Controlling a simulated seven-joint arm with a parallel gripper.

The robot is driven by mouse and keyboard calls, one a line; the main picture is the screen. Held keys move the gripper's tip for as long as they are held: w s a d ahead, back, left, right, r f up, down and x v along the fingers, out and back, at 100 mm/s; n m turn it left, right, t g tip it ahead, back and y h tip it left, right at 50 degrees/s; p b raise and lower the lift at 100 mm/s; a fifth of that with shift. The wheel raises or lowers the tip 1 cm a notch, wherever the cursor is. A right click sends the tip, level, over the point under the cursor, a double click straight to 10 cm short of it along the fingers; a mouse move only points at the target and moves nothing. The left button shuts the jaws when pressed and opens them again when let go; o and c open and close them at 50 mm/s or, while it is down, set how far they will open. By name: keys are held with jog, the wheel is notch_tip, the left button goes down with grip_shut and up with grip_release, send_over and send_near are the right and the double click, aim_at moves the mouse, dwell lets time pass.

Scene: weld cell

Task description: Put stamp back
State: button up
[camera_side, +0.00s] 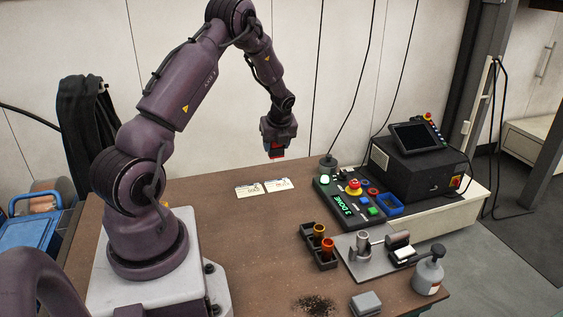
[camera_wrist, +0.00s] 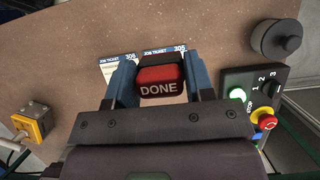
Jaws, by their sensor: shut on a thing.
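The stamp, a red block marked DONE with a dark top edge, sits between the blue fingers of my gripper (camera_wrist: 161,76) in the wrist view (camera_wrist: 160,90). My gripper is shut on it. In the side view my gripper (camera_side: 277,152) hangs in the air above the back of the table, with a bit of the stamp's red (camera_side: 277,153) showing. Two white job tickets, one on the left (camera_side: 249,190) and one on the right (camera_side: 278,184), lie flat on the table below. The stamp's underside is hidden.
A control box (camera_side: 345,205) with buttons stands right of the tickets, with an empty-looking blue open frame (camera_side: 390,204) beside it. Nearby are a grey round pot (camera_side: 327,168), a black holder (camera_side: 318,246) with orange parts, a metal fixture (camera_side: 368,258) and a spray bottle (camera_side: 428,273). The table's middle is clear.

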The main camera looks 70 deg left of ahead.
jog(key=a+f, duration=0.1)
jog(key=w+a+f, duration=0.1)
jog(key=f, duration=0.1)
jog(key=w+a+f, duration=0.1)
jog(key=f, duration=0.1)
jog(key=shift+w, duration=0.25)
jog(key=shift+f, duration=1.6)
jog(key=shift+f, duration=0.1)
jog(key=o, duration=0.8)
